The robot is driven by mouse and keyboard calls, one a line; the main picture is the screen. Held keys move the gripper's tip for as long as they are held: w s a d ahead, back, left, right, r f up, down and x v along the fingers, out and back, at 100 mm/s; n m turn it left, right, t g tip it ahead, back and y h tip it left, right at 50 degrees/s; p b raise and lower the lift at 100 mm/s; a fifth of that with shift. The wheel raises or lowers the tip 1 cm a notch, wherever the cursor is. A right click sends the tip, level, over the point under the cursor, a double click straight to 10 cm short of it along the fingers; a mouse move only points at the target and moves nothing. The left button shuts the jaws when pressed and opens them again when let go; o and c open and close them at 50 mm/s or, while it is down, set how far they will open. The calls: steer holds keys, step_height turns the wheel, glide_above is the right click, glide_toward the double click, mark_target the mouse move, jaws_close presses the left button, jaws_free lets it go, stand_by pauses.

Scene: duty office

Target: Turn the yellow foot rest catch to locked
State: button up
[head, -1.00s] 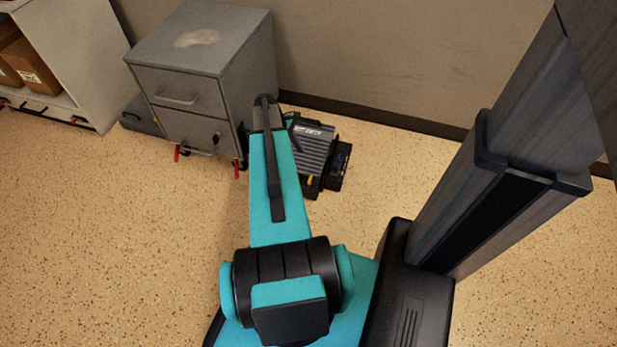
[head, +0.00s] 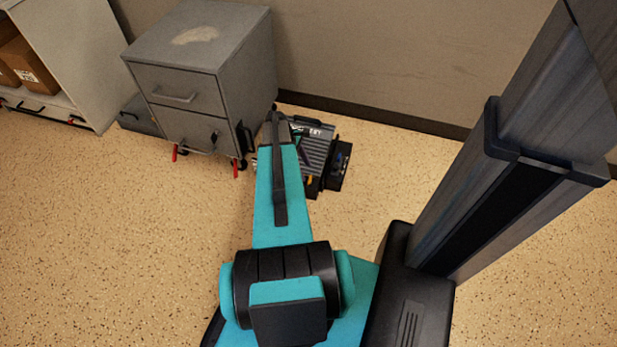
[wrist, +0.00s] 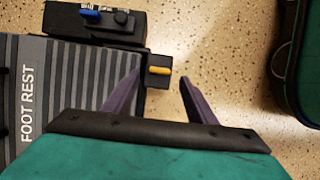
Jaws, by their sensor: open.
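The foot rest (head: 318,150) stands on the floor by the cabinet, grey and ribbed, partly hidden by my arm. In the wrist view its ribbed top (wrist: 70,85) carries the words FOOT REST. The yellow catch (wrist: 158,70) is a small bar on a black block at the foot rest's edge. It lies crosswise in the wrist picture. It also shows as a small yellow spot in the head view (head: 311,179). My gripper (wrist: 162,84) is open and empty. In the picture its two fingers point toward the catch, one on each side, with no contact visible.
A black box with a blue lever (wrist: 90,13) adjoins the foot rest. A grey drawer cabinet (head: 185,90) with red caster levers stands left of it, and a shelf with cardboard boxes (head: 25,65) farther left. The wall is behind. Speckled floor is clear in front.

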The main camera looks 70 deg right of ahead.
mark_target(310, 178)
steer(key=shift+b+x, duration=0.65)
steer(key=shift+x, duration=1.95)
steer(key=c, duration=0.9)
steer(key=shift+d, duration=0.35)
steer(key=shift+c, duration=0.9)
steer(key=shift+a, duration=0.2)
